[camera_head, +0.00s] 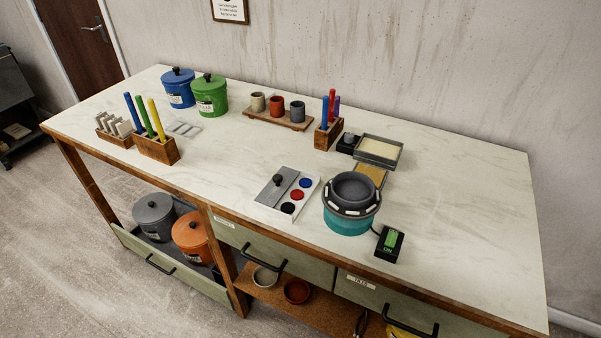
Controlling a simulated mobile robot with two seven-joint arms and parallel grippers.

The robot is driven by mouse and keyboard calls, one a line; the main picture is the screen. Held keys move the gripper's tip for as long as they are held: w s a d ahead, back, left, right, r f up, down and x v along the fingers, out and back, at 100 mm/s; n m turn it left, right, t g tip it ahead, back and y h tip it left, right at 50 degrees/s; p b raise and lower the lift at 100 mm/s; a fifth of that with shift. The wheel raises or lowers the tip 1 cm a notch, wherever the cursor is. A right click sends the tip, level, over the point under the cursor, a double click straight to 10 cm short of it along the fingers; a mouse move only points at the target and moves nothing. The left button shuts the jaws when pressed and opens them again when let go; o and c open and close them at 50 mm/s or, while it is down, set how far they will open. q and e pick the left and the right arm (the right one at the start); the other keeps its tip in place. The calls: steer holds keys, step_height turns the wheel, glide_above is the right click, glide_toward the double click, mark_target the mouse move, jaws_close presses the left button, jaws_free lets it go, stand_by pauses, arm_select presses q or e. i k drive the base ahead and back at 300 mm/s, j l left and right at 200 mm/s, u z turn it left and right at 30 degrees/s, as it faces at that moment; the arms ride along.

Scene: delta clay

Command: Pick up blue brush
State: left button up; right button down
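Two blue upright sticks show, and I cannot tell for sure which is the blue brush. One blue stick (133,112) stands in a wooden holder (160,150) at the left, beside a green stick (146,117) and a yellow stick (158,119). The other blue stick (325,112) stands in a smaller wooden holder (329,136) near the back middle, beside a red and a purple one. The lower ends of the sticks are hidden in the holders. Neither of my grippers is in view.
The worktable (455,200) is clear at the right. A teal wheel (350,215) with a grey bowl and a switch box (388,244) stand at the front right, next to a paint tray (266,212). Blue (179,90) and green (209,98) lidded pots stand at the back left. A lower drawer (165,266) is open.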

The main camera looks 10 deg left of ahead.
mark_target(326, 99)
steer(key=i+j, duration=0.1)
steer(key=j, duration=0.25)
steer(key=i+j, duration=0.1)
steer(key=j, duration=0.25)
steer(key=i+j+z, duration=0.1)
steer(key=j, duration=0.25)
steer(key=i+j, duration=0.1)
steer(key=j, duration=0.25)
